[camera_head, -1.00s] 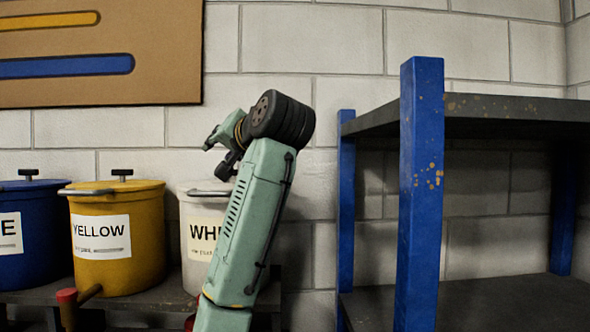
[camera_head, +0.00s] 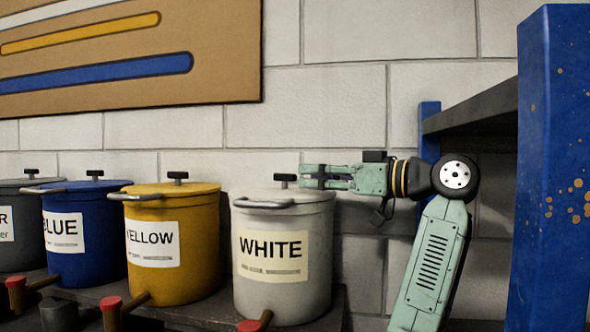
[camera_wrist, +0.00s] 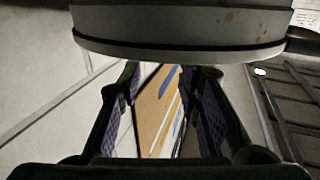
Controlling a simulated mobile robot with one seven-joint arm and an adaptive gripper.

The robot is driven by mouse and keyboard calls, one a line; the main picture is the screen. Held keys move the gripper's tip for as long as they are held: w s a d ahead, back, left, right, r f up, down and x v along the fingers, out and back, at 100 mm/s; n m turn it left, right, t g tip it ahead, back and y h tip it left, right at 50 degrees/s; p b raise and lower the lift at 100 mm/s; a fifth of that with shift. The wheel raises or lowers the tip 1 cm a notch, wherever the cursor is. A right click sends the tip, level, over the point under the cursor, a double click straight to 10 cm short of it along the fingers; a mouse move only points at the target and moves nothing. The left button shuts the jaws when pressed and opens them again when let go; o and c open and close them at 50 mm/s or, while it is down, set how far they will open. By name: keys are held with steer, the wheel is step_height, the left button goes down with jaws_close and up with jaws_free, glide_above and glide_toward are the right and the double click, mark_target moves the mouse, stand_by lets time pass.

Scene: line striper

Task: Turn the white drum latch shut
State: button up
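The white drum (camera_head: 283,285) stands at the right end of the row, with a "WHITE" label. On its lid is a small black T-shaped piece (camera_head: 285,179), which looks like the latch; a grey bar handle (camera_head: 262,204) sticks out at the lid's front left. My gripper (camera_head: 304,176) reaches in from the right, level, its tips just right of the black piece; contact cannot be told. In the wrist view my fingers (camera_wrist: 168,85) are apart with nothing between them. A pale, speckled curved edge (camera_wrist: 185,40), apparently the drum's, fills the top of that view; no latch shows there.
The yellow drum (camera_head: 173,278), blue drum (camera_head: 88,262) and a dark drum (camera_head: 18,250) stand to the left on a low shelf (camera_head: 215,311). Red-ended taps stick out in front. A blue-posted rack (camera_head: 553,200) stands at the right. A striped board (camera_head: 225,82) hangs behind.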

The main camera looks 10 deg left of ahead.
mark_target(285, 181)
steer(key=p+x, duration=0.1)
steer(key=x, duration=0.5)
steer(key=shift+w+a+p, duration=0.15)
steer(key=shift+p, duration=0.2)
jaws_close()
